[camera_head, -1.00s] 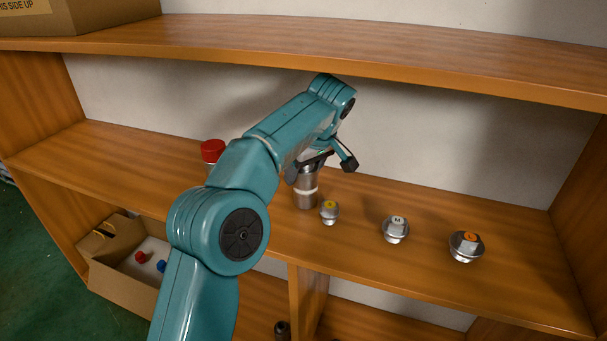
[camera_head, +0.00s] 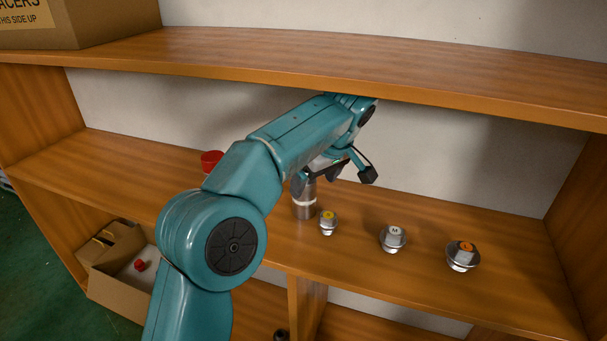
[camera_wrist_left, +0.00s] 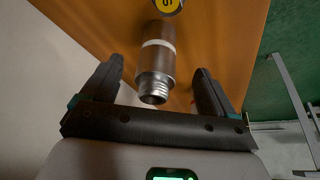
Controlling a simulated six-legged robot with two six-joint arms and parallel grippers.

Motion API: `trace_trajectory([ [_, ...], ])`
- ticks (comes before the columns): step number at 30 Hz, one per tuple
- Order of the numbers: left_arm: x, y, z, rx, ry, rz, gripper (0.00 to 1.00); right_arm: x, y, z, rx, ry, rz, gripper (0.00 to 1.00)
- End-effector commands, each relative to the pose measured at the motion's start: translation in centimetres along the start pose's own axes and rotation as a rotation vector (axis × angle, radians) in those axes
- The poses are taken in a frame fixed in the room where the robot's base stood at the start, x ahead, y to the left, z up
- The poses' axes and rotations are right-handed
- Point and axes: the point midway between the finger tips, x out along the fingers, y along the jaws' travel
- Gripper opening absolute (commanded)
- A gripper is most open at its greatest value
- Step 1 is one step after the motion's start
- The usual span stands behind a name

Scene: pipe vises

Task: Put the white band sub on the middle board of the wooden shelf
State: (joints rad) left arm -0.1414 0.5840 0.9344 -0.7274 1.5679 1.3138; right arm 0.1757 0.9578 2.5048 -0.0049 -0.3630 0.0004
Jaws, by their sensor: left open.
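The white band sub (camera_head: 304,207), a grey metal cylinder with a pale ring, stands upright on the middle board (camera_head: 400,205) of the wooden shelf. In the left wrist view the sub (camera_wrist_left: 156,62) shows its threaded end toward the camera. My left gripper (camera_head: 318,182) is just above and beside the sub, hiding its top in the head view. In the wrist view its open fingers (camera_wrist_left: 158,88) are spread on either side of the sub's threaded end, with a gap on each side. My right gripper is not in view.
Metal plugs with yellow (camera_head: 328,222), white (camera_head: 393,238) and orange (camera_head: 463,255) tops stand right of the sub. A red-capped item (camera_head: 211,161) is partly behind my arm. The top board (camera_head: 400,70) runs close above my wrist. A cardboard box (camera_head: 118,270) sits below left.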

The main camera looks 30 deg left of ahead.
Motion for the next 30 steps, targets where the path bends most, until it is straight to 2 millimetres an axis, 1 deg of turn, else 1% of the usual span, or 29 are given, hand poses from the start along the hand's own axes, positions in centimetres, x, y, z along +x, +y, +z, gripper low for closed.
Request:
trace_trajectory([
  [1, -0.4, 0.0, 1.4, 0.005, 0.000, 0.003, 0.88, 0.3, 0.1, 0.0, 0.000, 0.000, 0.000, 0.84],
  [6, -1.9, 0.0, 5.0, 0.004, 0.001, 0.001, 0.88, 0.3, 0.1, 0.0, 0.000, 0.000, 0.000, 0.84],
  [9, -2.6, 0.0, 6.4, 0.001, 0.001, 0.001, 0.88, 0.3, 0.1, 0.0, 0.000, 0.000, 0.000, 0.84],
  [12, -3.0, -0.1, 7.3, 0.000, 0.001, 0.001, 0.88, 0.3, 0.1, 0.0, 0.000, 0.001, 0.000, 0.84],
  [17, -3.1, -0.1, 7.8, -0.002, 0.001, 0.000, 0.88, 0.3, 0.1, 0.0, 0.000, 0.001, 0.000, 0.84],
  [30, -3.1, -0.1, 7.8, -0.002, 0.001, 0.000, 0.88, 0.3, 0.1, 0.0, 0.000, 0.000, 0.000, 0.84],
])
